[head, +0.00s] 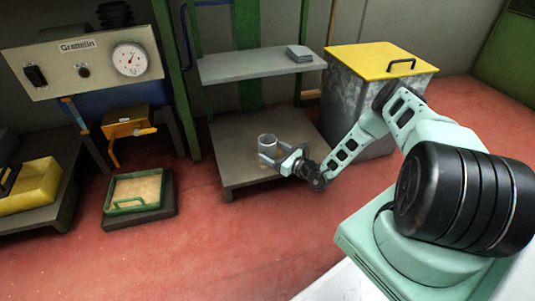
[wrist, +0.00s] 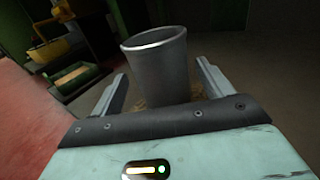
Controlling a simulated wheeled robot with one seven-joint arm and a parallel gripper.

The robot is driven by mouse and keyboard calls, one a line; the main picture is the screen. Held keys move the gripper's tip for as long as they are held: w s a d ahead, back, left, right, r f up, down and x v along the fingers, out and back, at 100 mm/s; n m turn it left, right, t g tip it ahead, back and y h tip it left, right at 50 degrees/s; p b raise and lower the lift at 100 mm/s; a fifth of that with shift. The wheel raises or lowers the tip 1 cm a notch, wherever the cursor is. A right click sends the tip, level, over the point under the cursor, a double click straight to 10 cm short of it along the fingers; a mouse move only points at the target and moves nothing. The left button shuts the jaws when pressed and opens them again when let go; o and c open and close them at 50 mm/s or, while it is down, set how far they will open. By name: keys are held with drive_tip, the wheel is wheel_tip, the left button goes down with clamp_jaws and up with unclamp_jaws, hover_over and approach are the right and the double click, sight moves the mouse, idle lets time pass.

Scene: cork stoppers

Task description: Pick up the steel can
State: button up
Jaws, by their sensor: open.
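The steel can (head: 267,142) is a grey, open-topped cylinder standing upright on the low grey shelf (head: 235,166). My gripper (head: 270,157) is open at the can, with its fingers pointing toward it. In the wrist view the can (wrist: 157,65) stands between the two open fingers of my gripper (wrist: 164,85). There is a gap on each side, and the can's base is partly hidden behind the gripper body.
An upper shelf (head: 245,66) with a small grey box (head: 299,53) is above and behind the can. A metal bin with a yellow lid (head: 375,60) stands to the right.

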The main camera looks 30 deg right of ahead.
sight(267, 142)
drive_tip(key=b+x, duration=0.3)
drive_tip(key=x, duration=0.1)
drive_tip(key=shift+d+f, duration=0.1)
drive_tip(key=shift+f, duration=0.05)
drive_tip(key=shift+w, duration=0.4)
drive_tip(key=shift+r, duration=0.2)
drive_tip(key=c, duration=1.1)
